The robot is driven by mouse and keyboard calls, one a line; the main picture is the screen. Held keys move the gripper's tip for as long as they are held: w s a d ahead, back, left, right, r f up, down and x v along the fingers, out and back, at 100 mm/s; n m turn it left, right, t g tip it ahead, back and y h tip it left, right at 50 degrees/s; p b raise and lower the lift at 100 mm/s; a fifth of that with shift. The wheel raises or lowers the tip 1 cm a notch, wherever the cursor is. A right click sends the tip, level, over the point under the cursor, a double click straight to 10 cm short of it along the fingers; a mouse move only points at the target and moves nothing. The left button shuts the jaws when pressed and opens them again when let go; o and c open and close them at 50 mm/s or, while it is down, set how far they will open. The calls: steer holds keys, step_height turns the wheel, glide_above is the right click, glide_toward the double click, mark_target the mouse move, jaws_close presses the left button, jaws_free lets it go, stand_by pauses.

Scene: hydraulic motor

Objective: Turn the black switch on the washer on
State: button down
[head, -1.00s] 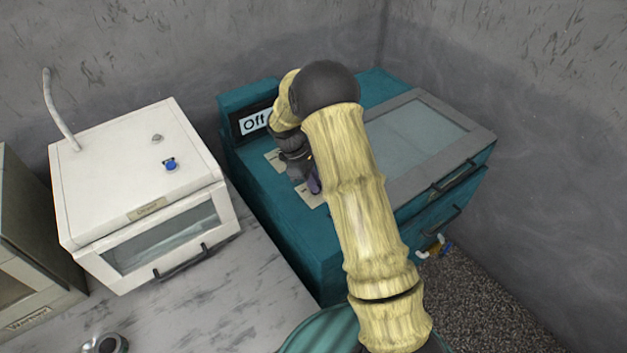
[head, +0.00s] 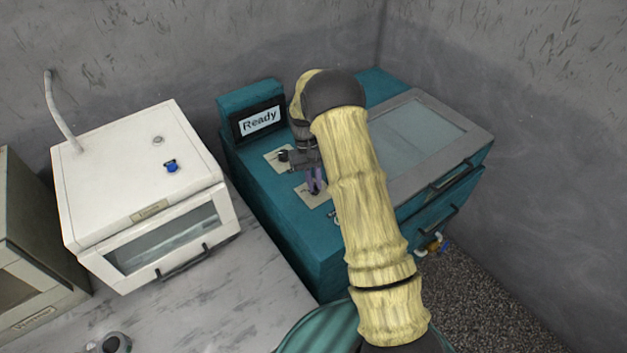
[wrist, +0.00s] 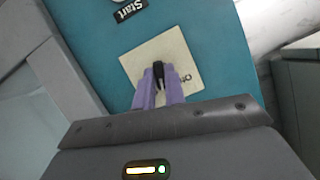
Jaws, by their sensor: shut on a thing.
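The teal washer (head: 290,225) stands in the middle of the head view. Its display (head: 259,121) reads "Ready". The black switch (wrist: 158,70) sits on a cream plate (wrist: 135,67) on the washer's top. My gripper (head: 315,183) points down at the plate, and its purple fingers (wrist: 158,88) are closed around the switch in the wrist view. The fingers and my arm hide the switch in the head view. Part of the plate's lettering shows beside the switch.
A "Start" label (wrist: 130,10) lies near the switch plate. A white box with a blue knob (head: 171,167) stands left of the washer on a grey counter (head: 220,300). The washer's grey-framed glass lid (head: 440,125) is at right.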

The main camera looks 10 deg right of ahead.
steer(key=m+y, duration=0.1)
steer(key=m, duration=0.2)
steer(key=m+y, duration=0.1)
steer(key=m, duration=0.2)
steer(key=shift+d+t, duration=0.1)
steer(key=shift+t, duration=0.2)
stand_by(0.3)
steer(key=c, duration=1.5)
jaws_free()
steer(key=shift+o, duration=0.2)
steer(key=b+v, duration=0.2)
steer(key=v, duration=1.5)
steer(key=shift+w+d, duration=0.15)
steer(key=shift+d, duration=0.2)
steer(key=shift+r, duration=0.15)
